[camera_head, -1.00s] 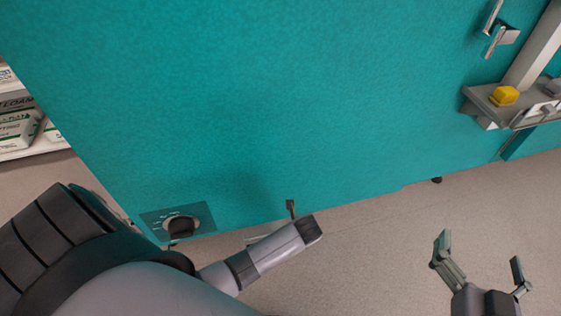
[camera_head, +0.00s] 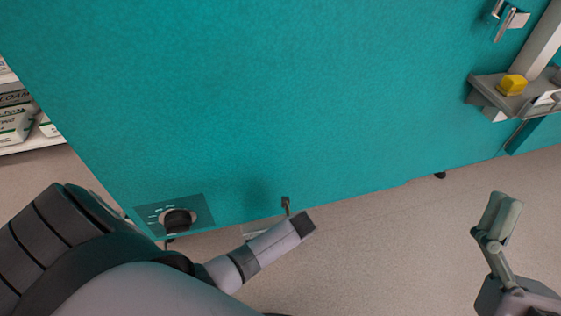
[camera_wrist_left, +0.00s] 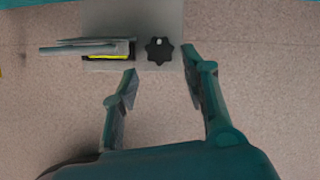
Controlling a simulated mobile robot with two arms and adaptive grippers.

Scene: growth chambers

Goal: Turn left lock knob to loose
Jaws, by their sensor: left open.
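A black star-shaped knob (camera_wrist_left: 159,49) with a pale spot sits on a grey plate (camera_wrist_left: 162,14) in the left wrist view. My left gripper (camera_wrist_left: 160,68) is open, its fingertips spread on either side just below the knob, with nothing between them. In the head view my left arm hides the left gripper, and I cannot make out the star knob there. My right gripper (camera_head: 498,225) is at the lower right, away from the wall; one finger shows clearly, and its opening cannot be judged.
Left of the star knob is a flat grey lever (camera_wrist_left: 80,48) with a yellow-black strip. The teal wall (camera_head: 280,100) carries a marked panel with a round black dial (camera_head: 178,222). A right-hand bracket holds a yellow block (camera_head: 512,84). Floor (camera_head: 400,250) is clear between my arms.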

